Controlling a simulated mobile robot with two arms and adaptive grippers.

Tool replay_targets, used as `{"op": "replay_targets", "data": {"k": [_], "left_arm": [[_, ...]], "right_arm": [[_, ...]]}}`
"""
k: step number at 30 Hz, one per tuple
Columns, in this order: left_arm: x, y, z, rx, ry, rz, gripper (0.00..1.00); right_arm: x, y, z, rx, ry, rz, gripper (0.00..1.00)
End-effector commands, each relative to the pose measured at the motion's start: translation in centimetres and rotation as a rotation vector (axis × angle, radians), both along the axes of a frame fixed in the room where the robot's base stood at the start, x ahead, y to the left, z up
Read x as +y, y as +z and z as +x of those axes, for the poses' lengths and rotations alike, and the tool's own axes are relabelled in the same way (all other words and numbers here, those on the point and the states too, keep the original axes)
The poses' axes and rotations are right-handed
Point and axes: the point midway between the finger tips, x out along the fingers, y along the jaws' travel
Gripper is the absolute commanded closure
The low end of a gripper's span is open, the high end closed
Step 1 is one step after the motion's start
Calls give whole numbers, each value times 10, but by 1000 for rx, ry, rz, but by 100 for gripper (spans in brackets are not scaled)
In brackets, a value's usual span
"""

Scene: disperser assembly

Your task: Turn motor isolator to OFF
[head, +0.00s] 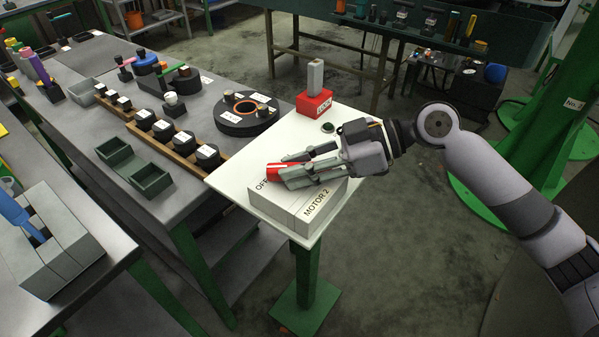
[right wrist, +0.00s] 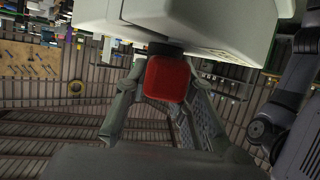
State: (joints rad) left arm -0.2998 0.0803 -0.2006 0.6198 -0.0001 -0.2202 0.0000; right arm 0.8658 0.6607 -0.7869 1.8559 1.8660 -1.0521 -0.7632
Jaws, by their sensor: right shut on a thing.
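The motor isolator is a pale grey box (head: 290,207) marked "MOTOR 2" on a white pedestal top (head: 340,145). Its red handle (head: 273,171) points left in the head view, beside the printed word "OFF" (head: 262,185). My right gripper (head: 285,170) is shut on the red handle, reaching in from the right, and its fingers hide part of it. In the right wrist view the handle's red end (right wrist: 167,79) lies between the two fingers, under the pale box (right wrist: 200,25). Any "ON" mark is hidden. My left gripper is not in view.
A red block with a grey upright post (head: 315,90) and a dark green button (head: 328,127) stand behind on the pedestal top. A grey bench (head: 95,130) with trays and labelled parts is at left. A green column (head: 560,90) stands at right. Bare floor lies between.

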Motion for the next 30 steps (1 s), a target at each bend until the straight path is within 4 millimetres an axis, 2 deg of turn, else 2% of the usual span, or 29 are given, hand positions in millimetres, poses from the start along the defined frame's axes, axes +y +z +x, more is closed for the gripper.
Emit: {"op": "replay_targets", "data": {"k": [14, 15, 23, 30], "left_arm": [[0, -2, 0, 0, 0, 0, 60], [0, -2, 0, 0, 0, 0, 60], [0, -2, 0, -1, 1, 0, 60], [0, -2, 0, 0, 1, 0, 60]], "right_arm": [[-1, 3, 3, -8, 8, 3, 100], [-1, 3, 3, -8, 8, 3, 76], [0, 2, 2, -4, 10, 1, 58], [0, 1, 1, -1, 12, 0, 58]]}}
